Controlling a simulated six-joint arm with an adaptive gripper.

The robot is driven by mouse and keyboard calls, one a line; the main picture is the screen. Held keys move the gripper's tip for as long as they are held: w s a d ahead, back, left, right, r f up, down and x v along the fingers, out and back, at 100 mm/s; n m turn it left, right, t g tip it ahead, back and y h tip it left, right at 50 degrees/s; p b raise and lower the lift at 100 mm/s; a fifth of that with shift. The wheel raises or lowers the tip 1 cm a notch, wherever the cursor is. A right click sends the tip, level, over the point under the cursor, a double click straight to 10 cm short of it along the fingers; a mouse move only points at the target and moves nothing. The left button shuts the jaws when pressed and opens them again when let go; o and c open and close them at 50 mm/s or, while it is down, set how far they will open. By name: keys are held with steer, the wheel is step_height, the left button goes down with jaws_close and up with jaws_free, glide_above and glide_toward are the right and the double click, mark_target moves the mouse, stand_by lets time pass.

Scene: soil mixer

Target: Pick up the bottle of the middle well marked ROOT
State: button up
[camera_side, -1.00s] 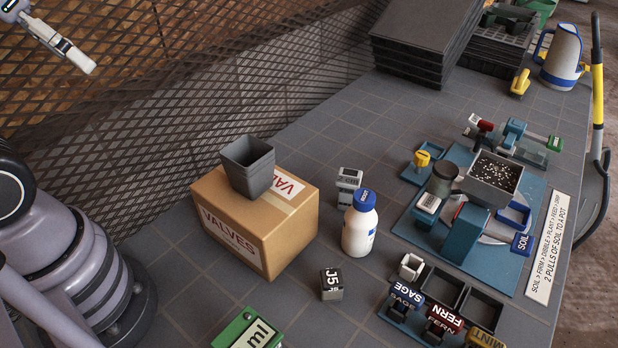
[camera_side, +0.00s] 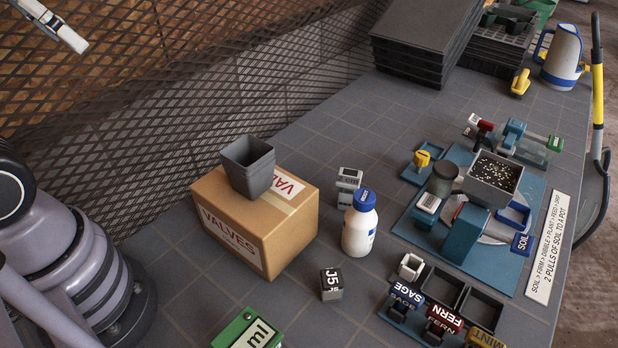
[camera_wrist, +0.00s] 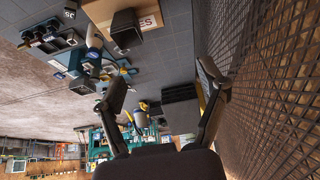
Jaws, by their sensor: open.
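A white bottle with a blue cap (camera_side: 359,230) stands upright on the grey bench in the side view, right of the cardboard box. Small lettering on the cap is too small to read. A row of dark wells (camera_side: 443,287) lies to its lower right, with tags reading SAGE, FERN and MINT. I cannot read ROOT anywhere. My gripper (camera_wrist: 165,90) shows in the wrist view with its two fingers spread wide and nothing between them. It is well away from the bottle.
A VALVES box (camera_side: 256,215) with a grey pot (camera_side: 248,167) on it stands left of the bottle. A J5 block (camera_side: 331,284) is in front. The soil mixer (camera_side: 470,205) is at right. Stacked black trays (camera_side: 425,40) stand at the back. A mesh fence borders the left.

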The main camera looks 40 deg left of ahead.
step_height(320, 180, up, 2)
steer(key=r+m+t+h, duration=0.1)
steer(key=m+t+h, duration=0.3)
steer(key=t, duration=0.6)
glide_above(357, 204)
steer(key=s+a, duration=0.3)
steer(key=n+h, duration=0.1)
steer(key=d+f+t+y, duration=0.1)
steer(key=d+t, duration=0.1)
steer(key=d, duration=0.1)
steer(key=shift+n, duration=0.3)
steer(key=f, duration=3.2)
steer(key=shift+a+f, duration=0.4)
steer(key=x, duration=0.5)
steer(key=shift+f, duration=0.3)
